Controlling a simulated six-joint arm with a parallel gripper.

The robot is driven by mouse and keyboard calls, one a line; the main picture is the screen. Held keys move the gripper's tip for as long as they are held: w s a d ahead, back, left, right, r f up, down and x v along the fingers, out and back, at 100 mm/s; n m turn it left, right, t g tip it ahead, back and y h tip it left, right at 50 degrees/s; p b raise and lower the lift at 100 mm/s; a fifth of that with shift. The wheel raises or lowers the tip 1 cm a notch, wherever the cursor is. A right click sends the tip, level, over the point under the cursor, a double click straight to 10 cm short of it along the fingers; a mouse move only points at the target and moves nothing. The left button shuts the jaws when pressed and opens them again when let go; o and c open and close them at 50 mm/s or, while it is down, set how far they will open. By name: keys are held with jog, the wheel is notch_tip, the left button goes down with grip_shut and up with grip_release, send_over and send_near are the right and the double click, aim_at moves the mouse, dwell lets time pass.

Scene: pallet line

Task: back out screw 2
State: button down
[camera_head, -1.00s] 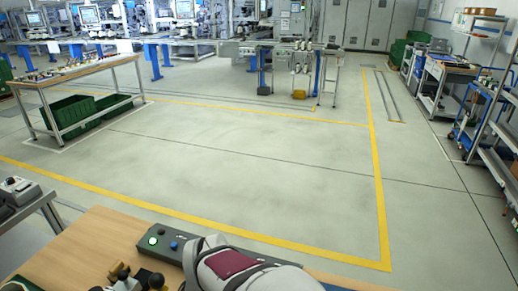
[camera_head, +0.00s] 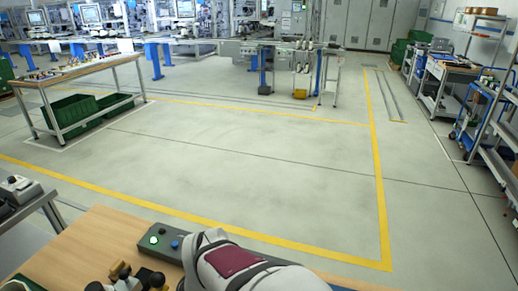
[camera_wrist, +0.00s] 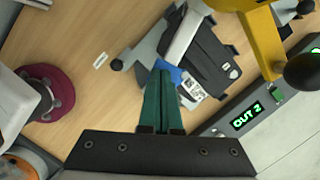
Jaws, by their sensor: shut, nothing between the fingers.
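My gripper (camera_wrist: 164,72) shows in the wrist view with its two green fingers together and nothing between them. Its tips are over or beside a small blue part (camera_wrist: 172,72) on a dark grey fixture (camera_wrist: 208,58); I cannot tell whether they touch. A white label with a printed code (camera_wrist: 191,90) is just right of the tips. I cannot make out any screw, screw 2 included. In the head view my gripper is not seen; only my arm shows at the bottom.
A yellow part (camera_wrist: 260,40) with a black ball knob (camera_wrist: 302,71) stands at upper right in the wrist view. A maroon round part (camera_wrist: 55,95) is at left on the wooden bench (camera_wrist: 90,65).

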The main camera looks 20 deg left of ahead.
notch_tip(320, 180, up, 8)
dwell(0.6)
jog(key=d+f+n+t, duration=0.1)
jog(key=d+n, duration=0.2)
jog(key=d, duration=1.7)
jog(key=s+d+f+n, duration=0.1)
jog(key=s+d+f, duration=0.2)
jog(key=s+d, duration=0.1)
jog(key=shift+s+d+f+t, duration=0.2)
jog(key=shift+s+d+t, duration=0.15)
jog(key=shift+d, duration=0.55)
